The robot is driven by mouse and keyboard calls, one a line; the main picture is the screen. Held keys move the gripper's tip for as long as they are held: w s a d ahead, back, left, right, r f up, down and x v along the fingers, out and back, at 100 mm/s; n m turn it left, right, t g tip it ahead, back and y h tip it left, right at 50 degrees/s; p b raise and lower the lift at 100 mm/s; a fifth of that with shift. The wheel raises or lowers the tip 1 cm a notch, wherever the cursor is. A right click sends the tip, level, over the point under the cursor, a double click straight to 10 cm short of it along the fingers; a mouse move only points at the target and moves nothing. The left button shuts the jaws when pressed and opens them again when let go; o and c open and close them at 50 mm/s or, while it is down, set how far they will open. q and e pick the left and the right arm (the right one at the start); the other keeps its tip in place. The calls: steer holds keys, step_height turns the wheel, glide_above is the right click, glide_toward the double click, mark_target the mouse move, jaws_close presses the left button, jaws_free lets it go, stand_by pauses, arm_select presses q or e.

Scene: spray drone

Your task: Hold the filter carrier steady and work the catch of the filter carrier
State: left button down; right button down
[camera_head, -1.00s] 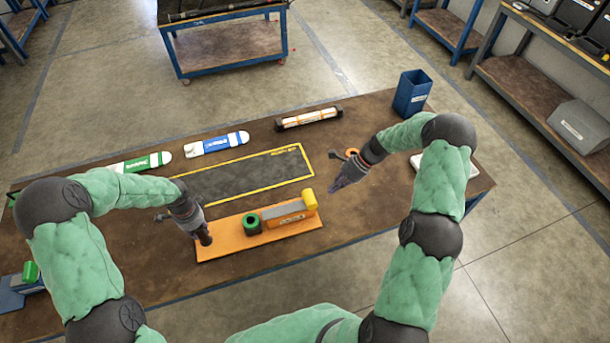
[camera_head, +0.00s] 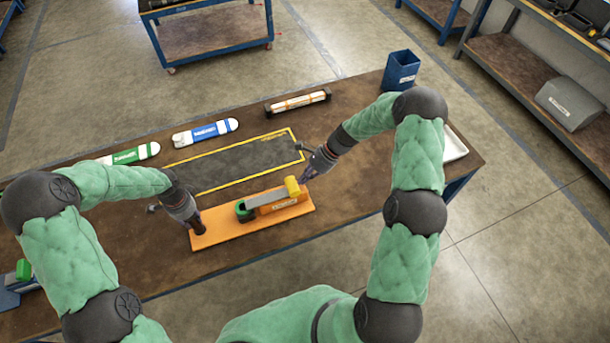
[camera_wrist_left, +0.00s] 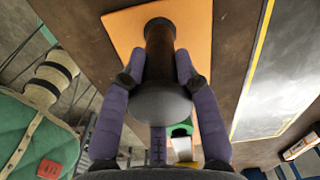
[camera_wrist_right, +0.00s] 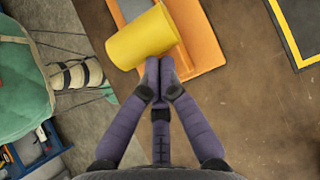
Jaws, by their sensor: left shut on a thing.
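The filter carrier has an orange base plate (camera_head: 225,235), a dark upright post (camera_head: 198,242) at its left end, a green ring (camera_head: 243,211), a grey bar (camera_head: 267,199) and a yellow end piece (camera_head: 292,186) at the right. The grey bar's left end reaches the green ring. My left gripper (camera_head: 192,222) is shut on the dark post, which shows between its fingers in the left wrist view (camera_wrist_left: 160,40). My right gripper (camera_head: 304,177) has its fingers together beside the yellow end piece. In the right wrist view its fingertips (camera_wrist_right: 160,70) are at the yellow piece's edge; contact is unclear.
A yellow-edged dark mat (camera_head: 240,160) lies behind the carrier. Blue-labelled (camera_head: 205,132) and green-labelled (camera_head: 130,155) white cartridges and a black-ended cartridge (camera_head: 298,102) lie behind it. A blue bin (camera_head: 401,72) and a white tray (camera_head: 455,147) are at right. The front table strip is clear.

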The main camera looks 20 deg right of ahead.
steer(key=a, duration=0.3)
steer(key=shift+s, duration=0.1)
steer(key=d, duration=0.5)
glide_toward(296, 183)
steer(key=d, duration=0.2)
steer(key=d+r, duration=0.1)
steer(key=d, duration=0.1)
steer(key=shift+d, duration=0.1)
arm_select(q)
steer(key=c, duration=0.8)
jaws_free()
steer(key=shift+c, duration=0.2)
